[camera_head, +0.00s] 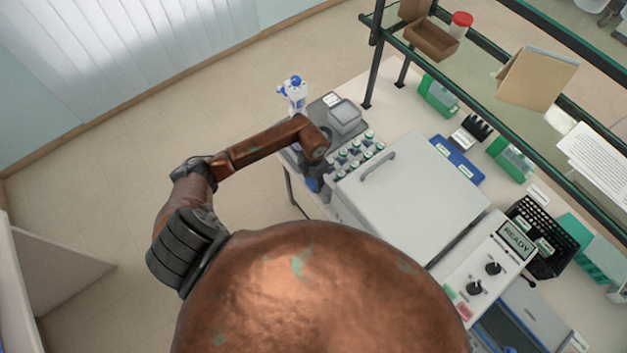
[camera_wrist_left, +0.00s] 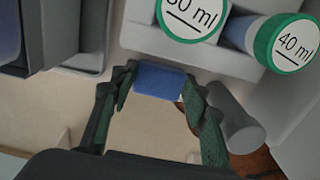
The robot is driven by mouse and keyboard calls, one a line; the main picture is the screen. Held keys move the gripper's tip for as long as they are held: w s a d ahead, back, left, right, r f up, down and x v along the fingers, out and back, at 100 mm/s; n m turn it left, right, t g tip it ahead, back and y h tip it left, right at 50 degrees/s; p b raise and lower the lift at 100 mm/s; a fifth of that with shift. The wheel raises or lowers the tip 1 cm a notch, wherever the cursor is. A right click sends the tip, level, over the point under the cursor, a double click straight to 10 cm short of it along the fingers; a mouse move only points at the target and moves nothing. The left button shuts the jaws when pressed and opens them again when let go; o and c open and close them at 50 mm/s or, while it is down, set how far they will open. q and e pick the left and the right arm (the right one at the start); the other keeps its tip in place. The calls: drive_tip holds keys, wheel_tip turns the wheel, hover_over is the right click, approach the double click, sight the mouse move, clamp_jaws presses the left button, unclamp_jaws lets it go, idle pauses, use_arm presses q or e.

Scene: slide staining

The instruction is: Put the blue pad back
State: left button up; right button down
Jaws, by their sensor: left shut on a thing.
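The blue pad (camera_wrist_left: 160,80) is a small blue block between the fingertips of my left gripper (camera_wrist_left: 160,84) in the left wrist view. The gripper is shut on it, with one dark green finger on each side. In the head view my left gripper (camera_head: 312,172) is small and partly hidden by its wrist, at the left edge of the bench, beside the green-capped vials. A bit of blue (camera_head: 313,184) shows at its fingers there. Floor shows below the pad in the wrist view. My right gripper is not in view.
Green-capped vials (camera_head: 355,153) stand in a rack close by; one vial (camera_wrist_left: 293,42) reads 40 ml. A grey device (camera_head: 345,115) and a blue-capped bottle (camera_head: 294,93) stand behind. A large white lidded box (camera_head: 420,195) fills the bench middle. A shelf (camera_head: 480,77) overhangs the far side.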

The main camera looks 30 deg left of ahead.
sight(313, 182)
use_arm(q)
drive_tip(key=o, duration=0.8)
drive_tip(key=shift+r, duration=0.3)
wheel_tip(313, 182, up, 12)
drive_tip(key=shift+f+b, duration=0.15)
drive_tip(key=shift+b, duration=1)
